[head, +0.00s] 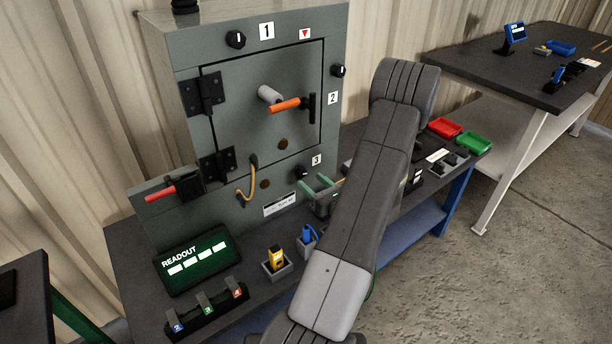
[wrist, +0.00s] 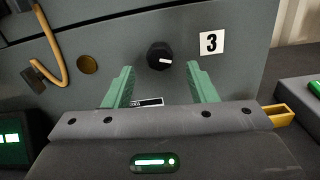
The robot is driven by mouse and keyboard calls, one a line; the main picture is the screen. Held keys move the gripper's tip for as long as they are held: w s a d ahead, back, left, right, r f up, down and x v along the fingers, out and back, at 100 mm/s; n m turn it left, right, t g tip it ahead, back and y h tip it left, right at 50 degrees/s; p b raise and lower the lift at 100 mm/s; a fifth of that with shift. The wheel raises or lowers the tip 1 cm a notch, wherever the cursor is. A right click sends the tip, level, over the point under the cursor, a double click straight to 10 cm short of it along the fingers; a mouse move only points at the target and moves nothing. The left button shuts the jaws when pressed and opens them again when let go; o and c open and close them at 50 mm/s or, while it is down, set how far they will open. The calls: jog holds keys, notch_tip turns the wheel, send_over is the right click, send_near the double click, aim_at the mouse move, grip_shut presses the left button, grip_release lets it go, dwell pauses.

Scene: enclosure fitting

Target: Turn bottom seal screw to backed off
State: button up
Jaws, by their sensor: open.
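The bottom seal screw (head: 300,172) is a black knob on the front of the grey enclosure, beside the label 3 (head: 317,160). In the wrist view the same knob (wrist: 159,56) shows a white mark pointing right, beside the label 3 plate (wrist: 211,42). My gripper (head: 319,186) is at the lower front of the enclosure, just below the knob. In the wrist view its green fingers (wrist: 160,78) are open and empty, spread to either side of the knob. A gap between fingers and knob is likely but hard to measure.
The enclosure door (head: 235,95) is closed, with an orange-handled lever (head: 285,105). Knobs by labels 1 (head: 236,39) and 2 (head: 338,71) sit higher. An orange cable (wrist: 55,50) loops left of the gripper. A readout (head: 193,261) and a yellow tool (head: 276,258) stand on the bench.

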aim_at(303, 175)
jog(key=shift+x, duration=2)
jog(key=c, duration=1)
jog(key=shift+f+b, duration=0.1)
jog(key=shift+b, duration=0.2)
